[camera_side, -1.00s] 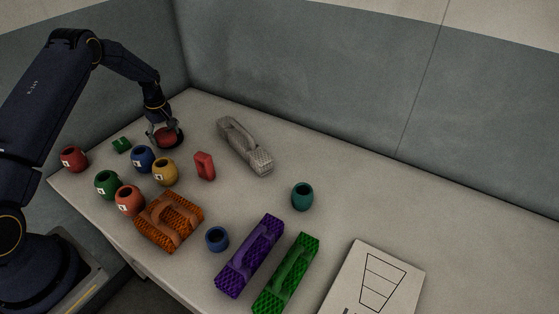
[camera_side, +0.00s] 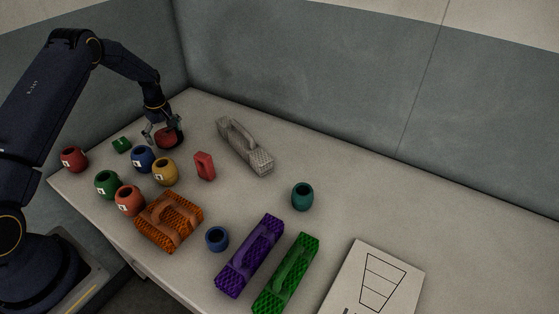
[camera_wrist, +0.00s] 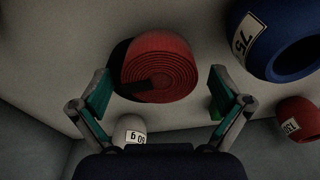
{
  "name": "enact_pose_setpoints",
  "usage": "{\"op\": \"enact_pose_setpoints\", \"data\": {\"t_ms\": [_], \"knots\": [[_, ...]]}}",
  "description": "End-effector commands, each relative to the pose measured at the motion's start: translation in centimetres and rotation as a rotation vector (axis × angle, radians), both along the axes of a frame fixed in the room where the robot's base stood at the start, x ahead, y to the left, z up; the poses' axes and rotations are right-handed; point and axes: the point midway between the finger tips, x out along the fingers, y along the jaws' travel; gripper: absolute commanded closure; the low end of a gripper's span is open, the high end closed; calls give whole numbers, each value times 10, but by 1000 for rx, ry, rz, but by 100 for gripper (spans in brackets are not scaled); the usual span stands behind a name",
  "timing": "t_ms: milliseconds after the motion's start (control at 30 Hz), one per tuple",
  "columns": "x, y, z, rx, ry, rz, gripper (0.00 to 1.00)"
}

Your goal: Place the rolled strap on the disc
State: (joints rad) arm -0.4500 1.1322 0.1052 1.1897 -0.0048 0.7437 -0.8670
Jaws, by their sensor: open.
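The rolled strap is a red coil (camera_wrist: 158,72) with a dark centre patch, in front of my gripper in the wrist view. In the side view the red strap (camera_side: 167,139) is at the far left of the table, partly covered by my gripper (camera_side: 164,136). In the wrist view the teal-padded fingers of my gripper (camera_wrist: 160,93) are wide apart, one on each side of the strap, with gaps to it. My gripper is open and holds nothing. I cannot make out a separate disc in either view.
Close by are a blue barrel weight (camera_side: 143,156), a yellow one (camera_side: 165,171), a red one (camera_side: 74,158), a white one (camera_wrist: 130,128) and a red block (camera_side: 205,166). A marked white board (camera_side: 375,280) lies front right.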

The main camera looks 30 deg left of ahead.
Motion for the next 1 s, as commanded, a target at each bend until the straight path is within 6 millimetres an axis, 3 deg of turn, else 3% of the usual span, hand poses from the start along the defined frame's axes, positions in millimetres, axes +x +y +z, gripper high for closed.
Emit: {"op": "enact_pose_setpoints", "data": {"t_ms": [400,733,867,1000], "knots": [[-1,-10,85,1,-3,0,0],[-3,-22,133,1,-12,-30,0],[-9,-57,186,4,-55,-153,0],[-40,-119,260,18,-119,-387,0]]}}
